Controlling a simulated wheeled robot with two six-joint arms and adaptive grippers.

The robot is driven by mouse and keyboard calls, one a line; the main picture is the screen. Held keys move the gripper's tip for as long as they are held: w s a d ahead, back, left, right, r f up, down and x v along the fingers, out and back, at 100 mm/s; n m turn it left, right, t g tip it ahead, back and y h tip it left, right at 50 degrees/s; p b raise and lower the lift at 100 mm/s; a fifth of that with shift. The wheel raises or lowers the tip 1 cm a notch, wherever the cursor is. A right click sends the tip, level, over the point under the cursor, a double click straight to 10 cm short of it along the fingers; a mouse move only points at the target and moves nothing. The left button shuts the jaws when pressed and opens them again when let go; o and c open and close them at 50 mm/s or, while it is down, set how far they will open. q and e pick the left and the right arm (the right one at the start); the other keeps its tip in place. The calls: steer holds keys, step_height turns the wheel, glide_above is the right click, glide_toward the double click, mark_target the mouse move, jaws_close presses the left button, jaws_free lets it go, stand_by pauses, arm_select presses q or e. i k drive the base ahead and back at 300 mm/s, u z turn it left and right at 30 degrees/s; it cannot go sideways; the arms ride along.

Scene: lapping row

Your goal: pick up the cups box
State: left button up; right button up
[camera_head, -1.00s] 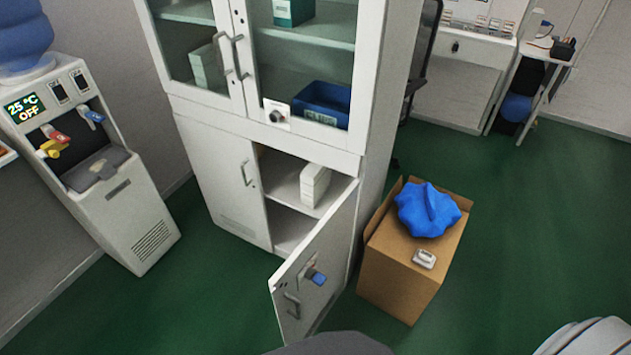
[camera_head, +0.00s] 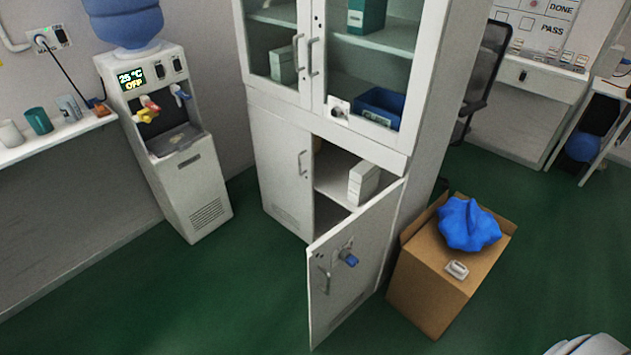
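No box can be read as marked for cups. A small white box (camera_head: 363,183) stands on the shelf inside the lower part of the white cabinet (camera_head: 281,170), behind the open right door (camera_head: 352,270). Behind the upper glass are a pale green box (camera_head: 283,66), a teal and white box (camera_head: 366,15) and a blue bin (camera_head: 379,106) with a label too small to read.
A cardboard carton (camera_head: 434,290) with a blue crumpled bag (camera_head: 468,225) and a small white item (camera_head: 456,270) on it stands right of the open door. A water dispenser (camera_head: 187,180) and a wall shelf with cups (camera_head: 60,133) are left. The green floor in front is clear.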

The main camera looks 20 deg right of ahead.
mark_target(364, 176)
steer(key=u, duration=0.6)
steer(key=i, duration=2.25)
steer(key=z, duration=4)
